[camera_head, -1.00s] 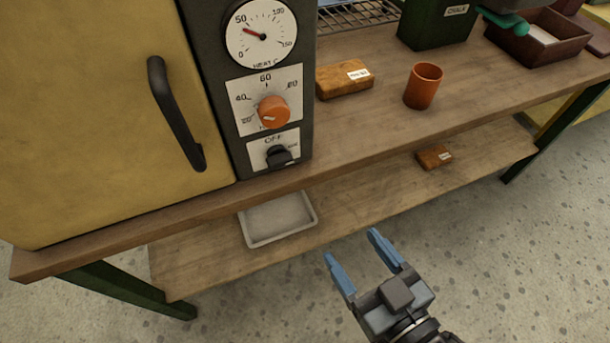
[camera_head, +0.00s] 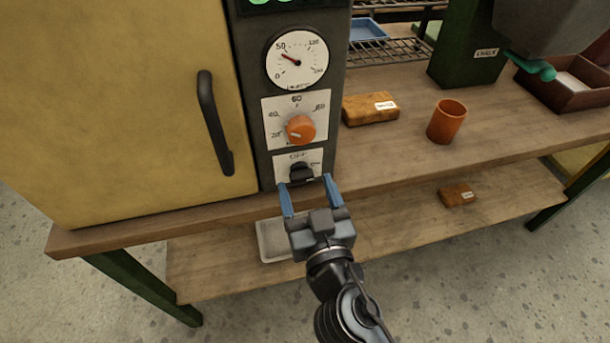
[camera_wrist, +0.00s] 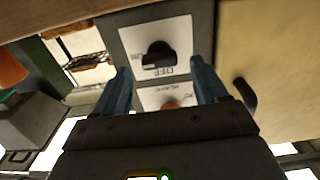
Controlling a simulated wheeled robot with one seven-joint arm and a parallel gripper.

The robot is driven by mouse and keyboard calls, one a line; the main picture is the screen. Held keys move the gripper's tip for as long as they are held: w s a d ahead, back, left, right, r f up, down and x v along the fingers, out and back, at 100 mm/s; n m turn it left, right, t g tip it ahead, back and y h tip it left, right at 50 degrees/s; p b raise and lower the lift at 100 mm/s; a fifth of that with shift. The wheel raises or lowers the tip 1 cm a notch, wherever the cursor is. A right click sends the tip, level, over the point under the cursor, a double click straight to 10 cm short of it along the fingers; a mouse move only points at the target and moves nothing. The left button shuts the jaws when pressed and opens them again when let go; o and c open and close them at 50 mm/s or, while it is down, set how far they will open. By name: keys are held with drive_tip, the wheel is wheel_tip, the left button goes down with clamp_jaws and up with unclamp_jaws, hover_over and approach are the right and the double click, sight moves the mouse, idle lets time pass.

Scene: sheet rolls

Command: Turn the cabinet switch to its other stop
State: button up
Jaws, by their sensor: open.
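The cabinet switch is a black knob (camera_head: 301,173) on a white plate marked OFF, low on the dark control panel (camera_head: 250,100). It also shows in the wrist view (camera_wrist: 157,55), ahead of and between my fingers. My gripper (camera_head: 306,188) is open, with its two blue fingertips just in front of and below the switch, one to each side. In the wrist view the fingers (camera_wrist: 161,75) look apart from the knob, with nothing between them. The exact gap to the knob is hard to tell.
Above the switch are an orange dial (camera_head: 300,129) and a round gauge (camera_head: 297,60). The yellow cabinet door's black handle (camera_head: 215,122) stands out to the left. A wooden block (camera_head: 370,109) and an orange cup (camera_head: 446,121) stand on the bench to the right. A tray (camera_head: 272,241) lies below.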

sight(302, 176)
drive_tip(key=shift+x, duration=1.3)
drive_tip(key=shift+c, duration=0.3)
drive_tip(key=c, duration=1)
